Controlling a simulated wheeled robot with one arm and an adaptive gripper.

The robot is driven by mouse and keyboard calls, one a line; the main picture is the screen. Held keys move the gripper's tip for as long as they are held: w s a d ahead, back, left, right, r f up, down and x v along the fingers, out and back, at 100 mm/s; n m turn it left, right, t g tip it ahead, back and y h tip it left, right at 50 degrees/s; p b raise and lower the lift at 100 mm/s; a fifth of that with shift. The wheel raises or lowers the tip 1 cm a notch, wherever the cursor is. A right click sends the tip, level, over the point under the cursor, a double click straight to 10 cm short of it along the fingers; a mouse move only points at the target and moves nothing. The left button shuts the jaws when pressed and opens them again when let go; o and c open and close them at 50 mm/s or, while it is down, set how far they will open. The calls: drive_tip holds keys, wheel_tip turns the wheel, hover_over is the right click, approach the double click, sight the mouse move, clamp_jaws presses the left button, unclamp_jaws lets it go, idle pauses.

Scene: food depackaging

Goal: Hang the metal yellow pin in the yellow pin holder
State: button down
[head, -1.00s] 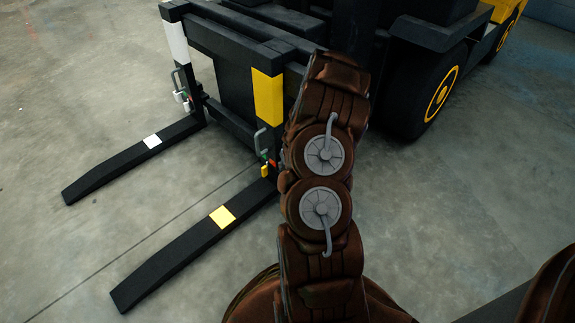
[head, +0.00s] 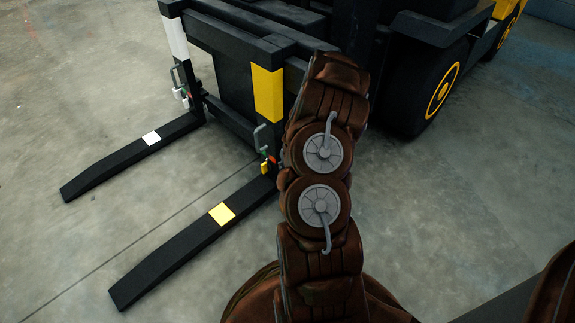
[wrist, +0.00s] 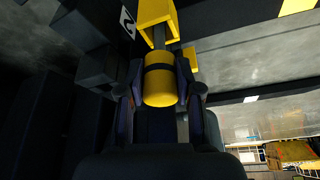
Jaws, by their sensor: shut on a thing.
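In the wrist view, my gripper (wrist: 160,95) is shut on the metal yellow pin (wrist: 161,88), a yellow cylinder with a dark band. A yellow bracket-like piece, which looks like the yellow pin holder (wrist: 145,30), is just beyond the pin's far end. The pin overlaps it in the picture; I cannot tell whether the pin is inside it or only in front of it.
The forklift carriage (head: 228,72) has a yellow-marked fork (head: 190,243) and a white-marked fork (head: 125,158) low over the floor. A small white piece (head: 180,93) hangs by the white-marked side. A grey handle (head: 259,136) stands near the yellow piece. Open floor (head: 60,90) lies left.

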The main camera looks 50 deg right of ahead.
drive_tip(key=shift+f+b, duration=1.2)
drive_tip(key=shift+f, duration=0.75)
drive_tip(key=c, duration=0.7)
unclamp_jaws()
drive_tip(key=shift+r, duration=0.2)
drive_tip(key=shift+v, duration=5.9)
drive_tip(key=shift+s, duration=0.1)
